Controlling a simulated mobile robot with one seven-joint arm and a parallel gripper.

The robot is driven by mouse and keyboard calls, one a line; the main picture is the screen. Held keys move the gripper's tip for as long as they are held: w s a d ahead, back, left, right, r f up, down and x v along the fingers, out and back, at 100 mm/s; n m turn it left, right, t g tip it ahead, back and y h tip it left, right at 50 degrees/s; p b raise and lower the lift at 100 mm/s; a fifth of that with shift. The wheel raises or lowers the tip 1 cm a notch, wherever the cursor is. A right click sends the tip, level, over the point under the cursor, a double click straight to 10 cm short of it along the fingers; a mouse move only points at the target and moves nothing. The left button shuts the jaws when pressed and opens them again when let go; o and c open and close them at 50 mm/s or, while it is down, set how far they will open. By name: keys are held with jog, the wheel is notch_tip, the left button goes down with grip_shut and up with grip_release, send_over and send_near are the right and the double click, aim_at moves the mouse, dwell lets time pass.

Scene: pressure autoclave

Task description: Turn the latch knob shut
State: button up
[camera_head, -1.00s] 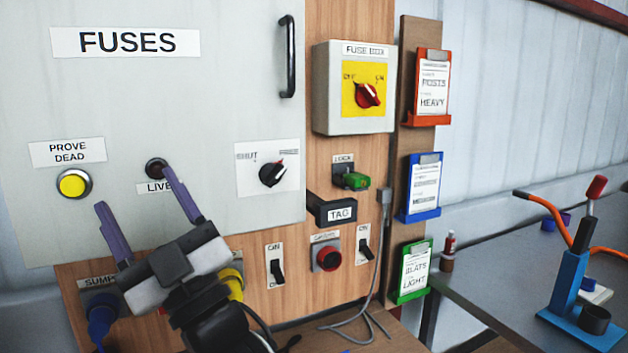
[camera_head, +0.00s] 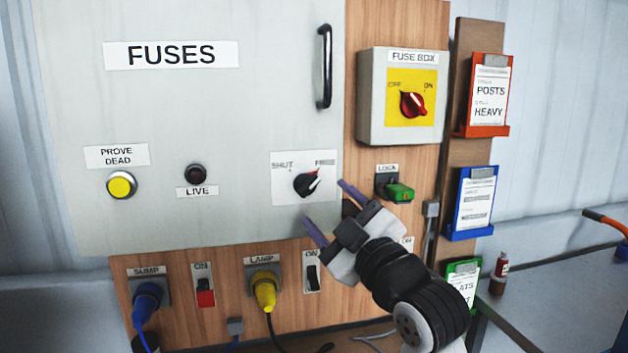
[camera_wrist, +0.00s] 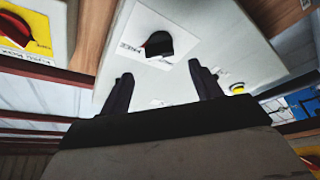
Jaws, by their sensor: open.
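The latch knob (camera_head: 307,183) is a small black knob with a red mark on a white plate (camera_head: 290,196) on the grey FUSES door. The plate reads SHUT at its left and FREE at its right. The knob's mark points up and right, toward FREE. In the wrist view the knob (camera_wrist: 155,44) sits ahead of my gripper, a little left of the middle between the fingers. My gripper (camera_head: 328,208) is open and empty, just below and right of the knob, apart from it. Its purple fingers also show in the wrist view (camera_wrist: 159,84).
The fuse box (camera_head: 374,128) with a red rotary switch (camera_head: 412,105) is up and right. A green-ended lock (camera_head: 399,192) is close right of my gripper. The door handle (camera_head: 325,66) stands out above. The yellow plug (camera_head: 265,290) and ON switches are below.

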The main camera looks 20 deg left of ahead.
aim_at(310, 188)
jog(key=p+x, duration=0.1)
jog(key=x, duration=0.5)
jog(key=shift+p, duration=0.4)
jog(key=shift+c, duration=0.3)
jog(key=c, duration=0.9)
